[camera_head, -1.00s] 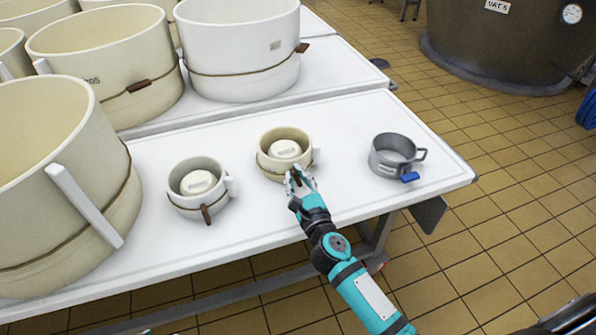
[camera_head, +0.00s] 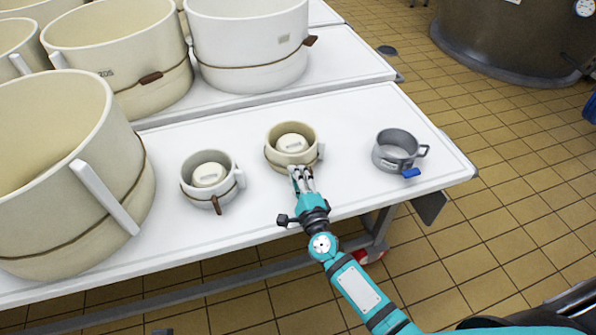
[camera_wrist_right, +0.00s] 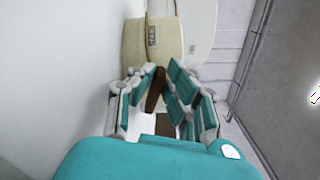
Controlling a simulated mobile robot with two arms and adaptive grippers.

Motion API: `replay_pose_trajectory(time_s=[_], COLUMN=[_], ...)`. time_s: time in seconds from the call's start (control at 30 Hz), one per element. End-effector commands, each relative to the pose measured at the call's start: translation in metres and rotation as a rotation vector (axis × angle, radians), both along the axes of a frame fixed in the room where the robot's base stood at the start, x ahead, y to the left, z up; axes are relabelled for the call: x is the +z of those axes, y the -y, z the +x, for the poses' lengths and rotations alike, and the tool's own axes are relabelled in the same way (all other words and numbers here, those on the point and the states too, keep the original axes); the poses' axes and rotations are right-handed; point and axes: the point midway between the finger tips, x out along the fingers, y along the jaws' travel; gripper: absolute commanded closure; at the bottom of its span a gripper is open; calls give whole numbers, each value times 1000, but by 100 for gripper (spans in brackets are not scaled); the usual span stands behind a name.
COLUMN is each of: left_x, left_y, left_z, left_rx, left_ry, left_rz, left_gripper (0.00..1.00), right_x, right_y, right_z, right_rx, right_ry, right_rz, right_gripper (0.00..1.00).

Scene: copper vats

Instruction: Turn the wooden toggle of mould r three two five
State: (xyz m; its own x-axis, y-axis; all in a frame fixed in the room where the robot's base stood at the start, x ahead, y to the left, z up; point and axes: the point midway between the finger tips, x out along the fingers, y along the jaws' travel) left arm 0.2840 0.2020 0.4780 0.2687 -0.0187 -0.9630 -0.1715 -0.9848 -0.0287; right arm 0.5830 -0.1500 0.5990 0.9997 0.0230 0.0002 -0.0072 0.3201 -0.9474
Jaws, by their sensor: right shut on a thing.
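A small cream mould (camera_head: 279,158) with a pale round block inside stands near the front edge of the white table. It also shows in the right wrist view (camera_wrist_right: 132,50), with a label too small to read. Its brown wooden toggle (camera_wrist_right: 155,88) is between the fingers of my right gripper (camera_head: 302,180), which is shut on it at the mould's front. The fingers hide most of the toggle in the head view. I cannot confirm the mould's number. My left gripper is not in view.
A small white mould (camera_head: 190,190) with a brown toggle stands to the left, and a grey metal cup (camera_head: 393,153) with a blue tag to the right. Large cream vats (camera_head: 50,170) crowd the left and back. The white table (camera_head: 350,118) is clear between the small items.

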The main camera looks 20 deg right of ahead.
Motion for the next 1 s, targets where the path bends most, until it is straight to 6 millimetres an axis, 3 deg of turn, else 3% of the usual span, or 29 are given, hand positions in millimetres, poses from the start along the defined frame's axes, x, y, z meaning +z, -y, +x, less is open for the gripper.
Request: replay_pose_trajectory(time_s=[0.4,0.97,1.0], left_x=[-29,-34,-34], left_y=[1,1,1], left_z=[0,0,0], left_rx=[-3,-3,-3], left_ry=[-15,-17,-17], left_rz=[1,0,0], left_gripper=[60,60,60], right_x=[-4,-5,-5], right_y=[-1,-1,-1], right_z=[0,0,0], right_rx=[0,-1,-1], right_ry=[3,4,4], right_rz=[-185,-209,-209], right_gripper=[100,100,83])
